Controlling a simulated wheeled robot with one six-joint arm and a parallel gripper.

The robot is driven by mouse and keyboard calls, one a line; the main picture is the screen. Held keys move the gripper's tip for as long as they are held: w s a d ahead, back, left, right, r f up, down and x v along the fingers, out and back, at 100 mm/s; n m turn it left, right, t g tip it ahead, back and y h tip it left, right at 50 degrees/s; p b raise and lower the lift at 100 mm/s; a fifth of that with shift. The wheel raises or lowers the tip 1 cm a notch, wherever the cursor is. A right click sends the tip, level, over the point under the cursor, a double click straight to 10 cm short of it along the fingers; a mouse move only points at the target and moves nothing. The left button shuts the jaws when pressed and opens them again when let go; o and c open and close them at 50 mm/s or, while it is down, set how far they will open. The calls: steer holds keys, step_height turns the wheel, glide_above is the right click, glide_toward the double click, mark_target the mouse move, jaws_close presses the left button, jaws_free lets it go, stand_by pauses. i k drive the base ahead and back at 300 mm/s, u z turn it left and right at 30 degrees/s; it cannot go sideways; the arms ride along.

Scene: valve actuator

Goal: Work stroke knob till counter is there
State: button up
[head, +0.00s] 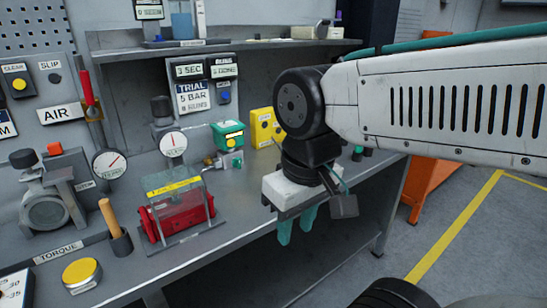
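My gripper (297,224) hangs in front of the bench's front edge, pointing down. Its two teal fingers stand apart with nothing between them. Small displays (190,71) and (224,71) sit on the panel above a "TRIAL 5 BAR" card (193,97); their digits are hard to read. A yellow box (263,127) with a dark round part stands at the back, left of my wrist. I cannot tell which part is the stroke knob or which display is the counter. A red actuator (180,217) sits under a clear guard with a yellow strip.
A yellow-topped round tin (82,273) is at the front left. A shelf (240,43) overhangs the back. My arm hides the bench's right part.

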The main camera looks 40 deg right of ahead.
mark_target(237, 162)
steer(key=u, duration=0.55)
steer(key=i, duration=0.5)
steer(key=z, duration=2.2)
